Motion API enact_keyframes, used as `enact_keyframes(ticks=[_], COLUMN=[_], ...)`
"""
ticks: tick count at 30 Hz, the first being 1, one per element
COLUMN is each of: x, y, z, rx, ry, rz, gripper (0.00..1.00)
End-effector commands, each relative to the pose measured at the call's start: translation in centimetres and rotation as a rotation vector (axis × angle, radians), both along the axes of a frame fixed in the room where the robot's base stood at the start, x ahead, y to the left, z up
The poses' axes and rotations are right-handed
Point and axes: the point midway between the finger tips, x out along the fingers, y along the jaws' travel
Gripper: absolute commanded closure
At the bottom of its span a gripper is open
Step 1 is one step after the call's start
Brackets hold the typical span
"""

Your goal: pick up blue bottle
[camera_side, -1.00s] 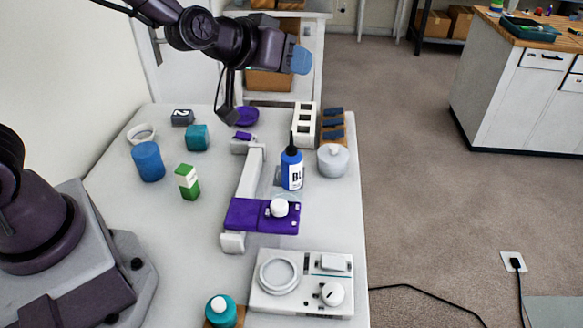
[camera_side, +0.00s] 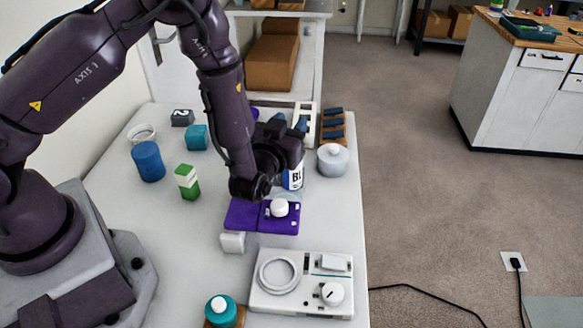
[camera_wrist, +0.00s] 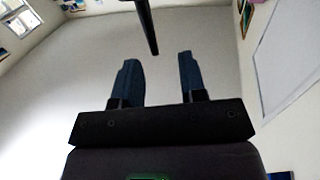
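The blue bottle (camera_side: 294,178) stands upright on the table behind the purple platform, in the side view. Only its white label and part of its lower body show; my gripper and wrist hide the upper part. My gripper (camera_side: 290,121) reaches across the bottle's upper part, its blue fingertips showing beyond the wrist. In the wrist view my gripper's two blue fingers (camera_wrist: 162,80) are apart with nothing between them. A dark tapered rod (camera_wrist: 149,25), which looks like the bottle's nozzle, comes down from the top edge beyond the fingertips.
The purple platform (camera_side: 245,214) carries a white knob in front of the bottle. A grey-white lidded jar (camera_side: 333,161) stands close right. A white rack (camera_side: 313,110) is behind. A white device (camera_side: 300,300) lies in front; a green-white carton (camera_side: 187,182) and blue cylinder (camera_side: 148,162) stand left.

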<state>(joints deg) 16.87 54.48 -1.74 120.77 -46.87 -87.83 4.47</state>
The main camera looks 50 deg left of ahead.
Motion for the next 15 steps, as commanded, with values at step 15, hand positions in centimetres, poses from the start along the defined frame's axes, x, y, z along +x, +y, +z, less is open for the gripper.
enact_keyframes(ticks=[15], x=[2.6], y=[1.5], z=[-3.9], rx=[-0.001], ry=[0.0], rz=[0.0], gripper=[0.62])
